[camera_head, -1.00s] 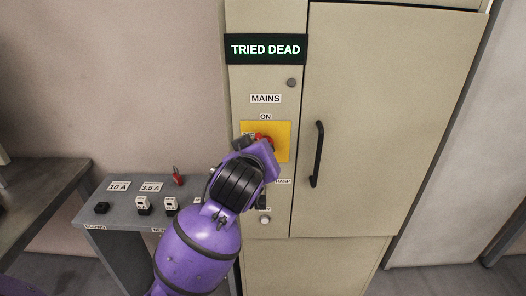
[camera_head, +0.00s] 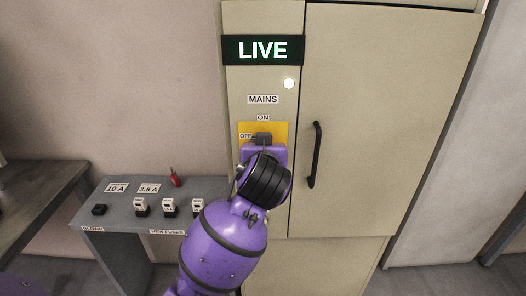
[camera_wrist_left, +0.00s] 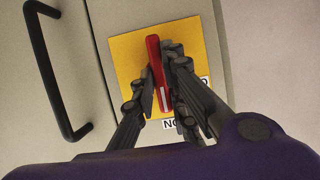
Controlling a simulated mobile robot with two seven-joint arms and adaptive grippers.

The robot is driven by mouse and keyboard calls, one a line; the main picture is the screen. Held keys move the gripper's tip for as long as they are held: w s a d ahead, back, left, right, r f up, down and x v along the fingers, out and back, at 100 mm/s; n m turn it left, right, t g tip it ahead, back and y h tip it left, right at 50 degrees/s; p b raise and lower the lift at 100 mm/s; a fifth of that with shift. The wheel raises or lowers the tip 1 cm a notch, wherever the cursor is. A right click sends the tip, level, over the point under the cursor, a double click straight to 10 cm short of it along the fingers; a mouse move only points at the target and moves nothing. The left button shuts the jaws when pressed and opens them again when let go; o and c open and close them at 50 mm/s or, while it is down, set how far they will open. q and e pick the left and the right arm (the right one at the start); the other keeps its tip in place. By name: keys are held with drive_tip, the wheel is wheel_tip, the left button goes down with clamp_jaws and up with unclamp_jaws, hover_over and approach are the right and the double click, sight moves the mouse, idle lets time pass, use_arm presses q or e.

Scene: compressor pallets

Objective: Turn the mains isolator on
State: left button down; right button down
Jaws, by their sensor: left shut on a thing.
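The mains isolator is a red handle (camera_wrist_left: 158,74) on a yellow plate, seen in the left wrist view. The yellow plate (camera_head: 278,129) also shows in the head view under the MAINS and ON labels. My left gripper (camera_wrist_left: 159,88) is shut on the red handle, with a finger on each side of it. In the head view my left gripper (camera_head: 263,140) covers the handle, and its wrist stands below the plate. The display (camera_head: 262,50) above reads LIVE, and the round lamp (camera_head: 289,84) under it is lit white. My right gripper is not in view.
The cabinet door has a black bar handle (camera_head: 315,154) just right of the isolator. A grey bench (camera_head: 112,213) at lower left carries several fuse holders, a black block (camera_head: 99,210) and a small red item (camera_head: 175,177). Bare wall lies left of the cabinet.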

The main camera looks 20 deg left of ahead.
use_arm(q)
drive_tip(key=c, duration=1.8)
unclamp_jaws()
drive_tip(key=shift+o, duration=0.2)
drive_tip(key=v, duration=1.2)
